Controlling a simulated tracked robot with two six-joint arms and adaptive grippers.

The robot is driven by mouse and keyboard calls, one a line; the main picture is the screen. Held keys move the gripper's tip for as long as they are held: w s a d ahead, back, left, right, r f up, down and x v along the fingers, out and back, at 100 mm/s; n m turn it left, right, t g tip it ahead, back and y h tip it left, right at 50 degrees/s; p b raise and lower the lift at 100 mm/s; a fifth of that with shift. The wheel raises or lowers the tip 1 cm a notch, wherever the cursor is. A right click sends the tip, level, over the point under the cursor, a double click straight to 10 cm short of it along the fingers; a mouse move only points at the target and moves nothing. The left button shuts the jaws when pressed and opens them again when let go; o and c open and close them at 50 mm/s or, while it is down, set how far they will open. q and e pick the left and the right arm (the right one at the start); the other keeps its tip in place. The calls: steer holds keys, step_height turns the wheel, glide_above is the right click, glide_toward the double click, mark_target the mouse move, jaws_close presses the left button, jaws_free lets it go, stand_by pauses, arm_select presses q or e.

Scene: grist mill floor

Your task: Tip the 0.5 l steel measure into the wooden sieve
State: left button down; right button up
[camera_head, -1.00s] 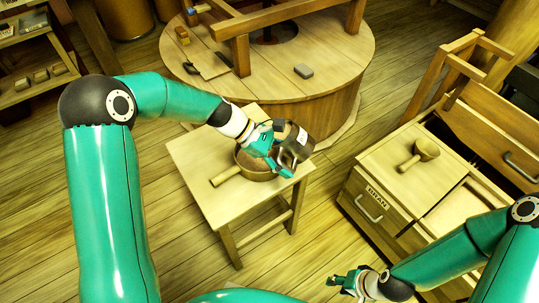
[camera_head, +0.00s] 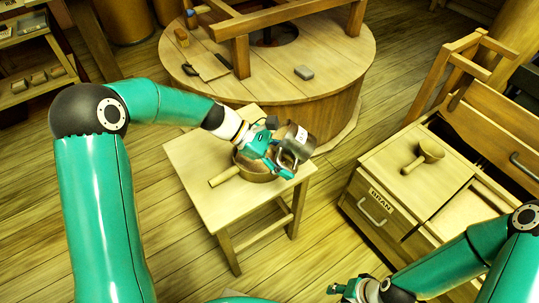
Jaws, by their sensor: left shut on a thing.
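My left gripper (camera_head: 279,162) is shut on the steel measure (camera_head: 297,139), a shiny metal cup with a white label. It holds the measure tilted above the right part of the wooden sieve (camera_head: 250,172). The sieve is round and stands on a small square wooden table (camera_head: 196,163); the gripper and the measure hide part of it. I cannot see what is inside the measure or the sieve. My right gripper (camera_head: 343,290) is low at the bottom edge, away from the table; its fingers are too small and partly cut off to tell their state.
A wooden handle (camera_head: 224,177) sticks out left from the sieve. Behind stands a large round millstone casing (camera_head: 335,75) with a grey block (camera_head: 304,72) on it. At right, a bin chest labelled BRAN (camera_head: 381,201) carries a wooden scoop (camera_head: 424,153). Shelves stand at far left.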

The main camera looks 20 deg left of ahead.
arm_select(q)
steer(key=shift+a+r+h+b, duration=0.15)
steer(key=shift+r+h+b, duration=0.25)
steer(key=shift+h+b, duration=0.75)
steer(key=shift+a+f+h+b, duration=0.15)
steer(key=shift+f+h+b, duration=0.25)
steer(key=shift+b, duration=2.2)
steer(key=shift+a+r, duration=0.1)
steer(key=shift+r, duration=0.05)
steer(key=shift+s+a+r+h+b, duration=0.1)
steer(key=shift+a+r+h+b, duration=0.1)
steer(key=shift+a+h, duration=0.3)
steer(key=shift+a+r+h+b, duration=0.15)
steer(key=shift+a+h, duration=0.25)
steer(key=shift+h, duration=0.05)
steer(key=shift+a+f+t+h+b, duration=0.3)
steer(key=shift+f+h+b, duration=0.1)
steer(key=shift+h+b, duration=0.5)
steer(key=shift+a+r+h+p, duration=0.2)
steer(key=shift+r+h, duration=0.2)
steer(key=shift+r, duration=0.15)
steer(key=shift+a+r+h+p, duration=0.15)
steer(key=shift+r+h+p, duration=0.05)
steer(key=shift+r+h, duration=0.25)
stand_by(1.2)
